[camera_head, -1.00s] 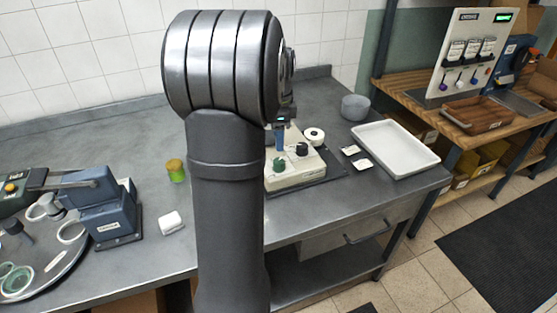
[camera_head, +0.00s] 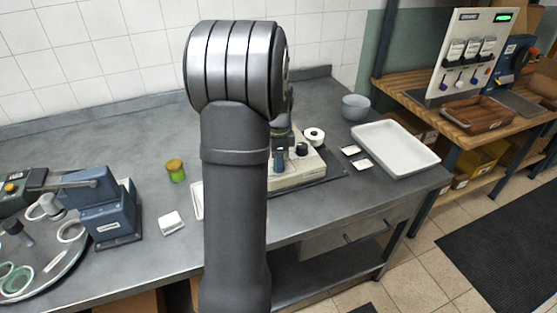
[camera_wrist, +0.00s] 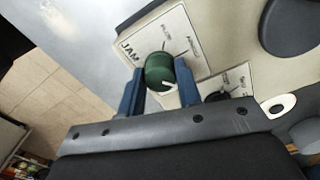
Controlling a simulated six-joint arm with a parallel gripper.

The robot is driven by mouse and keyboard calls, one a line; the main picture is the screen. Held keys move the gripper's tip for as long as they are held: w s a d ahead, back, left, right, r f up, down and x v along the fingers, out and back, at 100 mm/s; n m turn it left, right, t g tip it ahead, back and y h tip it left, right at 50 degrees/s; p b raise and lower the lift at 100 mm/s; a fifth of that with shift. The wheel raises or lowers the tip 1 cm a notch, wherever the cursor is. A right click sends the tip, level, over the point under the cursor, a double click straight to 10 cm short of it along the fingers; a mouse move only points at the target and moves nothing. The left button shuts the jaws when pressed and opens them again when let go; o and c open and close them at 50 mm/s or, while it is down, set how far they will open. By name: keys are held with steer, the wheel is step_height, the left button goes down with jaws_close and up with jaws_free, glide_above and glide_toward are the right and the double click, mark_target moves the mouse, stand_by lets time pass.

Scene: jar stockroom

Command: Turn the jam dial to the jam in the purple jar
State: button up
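The jam dial is a dark green knob (camera_wrist: 160,72) with a white pointer mark, on a cream panel with a white card (camera_wrist: 185,38) lettered JAM; the smaller words are hard to read. My gripper (camera_wrist: 160,80) has its blue fingers on either side of this knob, very close to it; I cannot tell whether they press on it. In the head view the cream machine (camera_head: 290,180) stands partly behind my arm, with a blue fingertip (camera_head: 278,158) at its top. A second, black dial (camera_wrist: 215,97) sits partly behind the right finger. I cannot make out a purple jar.
A small green jar with a brownish lid (camera_head: 176,170) and a white block (camera_head: 171,222) stand left of my arm. A white tray (camera_head: 396,150), two small cards and a grey bowl (camera_head: 355,107) lie right of the machine. A blue device (camera_head: 105,210) is at left.

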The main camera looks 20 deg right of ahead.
steer(key=c, duration=0.4)
steer(key=shift+n, duration=0.4)
steer(key=n, duration=0.3)
steer(key=shift+n, duration=0.3)
steer(key=n, duration=0.4)
steer(key=shift+n, duration=0.3)
steer(key=n, duration=1)
steer(key=shift+n, duration=0.5)
